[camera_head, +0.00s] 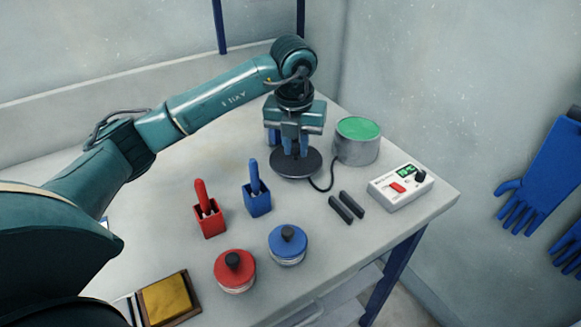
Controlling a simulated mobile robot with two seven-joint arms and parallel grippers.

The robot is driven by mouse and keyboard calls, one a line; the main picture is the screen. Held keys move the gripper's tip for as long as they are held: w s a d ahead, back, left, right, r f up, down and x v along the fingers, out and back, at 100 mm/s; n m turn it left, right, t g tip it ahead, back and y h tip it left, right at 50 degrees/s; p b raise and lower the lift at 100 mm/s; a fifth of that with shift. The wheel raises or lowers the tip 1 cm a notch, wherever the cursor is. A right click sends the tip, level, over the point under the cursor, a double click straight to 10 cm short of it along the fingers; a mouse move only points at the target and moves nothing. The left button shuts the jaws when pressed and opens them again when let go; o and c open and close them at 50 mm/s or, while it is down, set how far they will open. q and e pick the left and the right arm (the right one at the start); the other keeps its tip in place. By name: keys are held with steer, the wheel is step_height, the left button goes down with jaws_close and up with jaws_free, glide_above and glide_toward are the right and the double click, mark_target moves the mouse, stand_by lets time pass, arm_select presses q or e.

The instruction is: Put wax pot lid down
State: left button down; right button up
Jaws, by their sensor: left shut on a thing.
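The wax pot (357,148) is a grey metal pot with green wax showing in its open top, near the back right of the table. The wax pot lid (309,165) is a dark round disc just left of the pot, apart from its opening. My left gripper (295,148) points down over the lid's middle and is shut on it; the fingers hide its knob. The lid is low over the table top; whether it touches the surface I cannot tell. My right gripper is not in view.
A white control box (400,190) and two dark bars (346,207) lie right of the lid, with a black cable beside it. Red (209,222) and blue (257,203) holders, red (235,272) and blue (288,248) jars and a yellow pad (166,299) stand nearer. The table's left back is clear.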

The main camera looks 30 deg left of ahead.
mark_target(295, 158)
arm_select(q)
step_height(295, 158, down, 6)
steer(key=shift+r, duration=0.2)
steer(key=shift+f, duration=0.2)
steer(key=c, duration=1.3)
jaws_free()
